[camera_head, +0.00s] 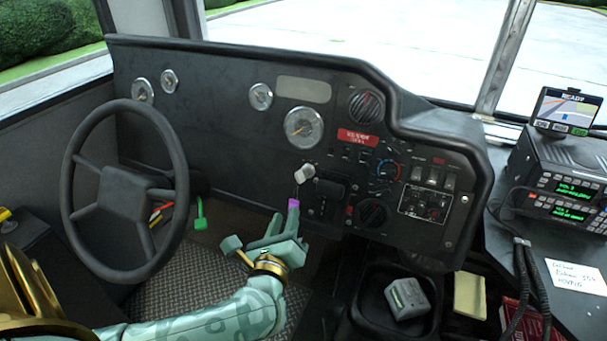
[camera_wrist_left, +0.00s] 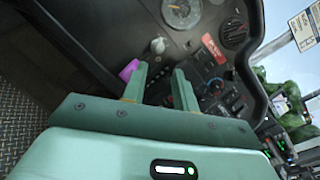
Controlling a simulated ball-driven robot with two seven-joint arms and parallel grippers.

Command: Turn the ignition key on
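A silver-white knob (camera_head: 304,173), which looks like the ignition key, sticks out of the dark dashboard below the large gauge. It also shows in the left wrist view (camera_wrist_left: 158,45). A purple tag (camera_head: 293,204) appears to hang below it; in the left wrist view the tag (camera_wrist_left: 128,70) is beside the left finger, and I cannot tell if they touch. My left gripper (camera_head: 282,226) is just below the knob, pointing up at the dashboard. Its two fingers (camera_wrist_left: 160,83) are apart with nothing seen between them. My right gripper is not in view.
The steering wheel (camera_head: 125,190) stands to the left of my left gripper. A bright green lever (camera_head: 200,214) is behind its right side. Dials and switches (camera_head: 388,170) fill the panel to the right. A dark tray with a grey box (camera_head: 408,299) lies at the lower right.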

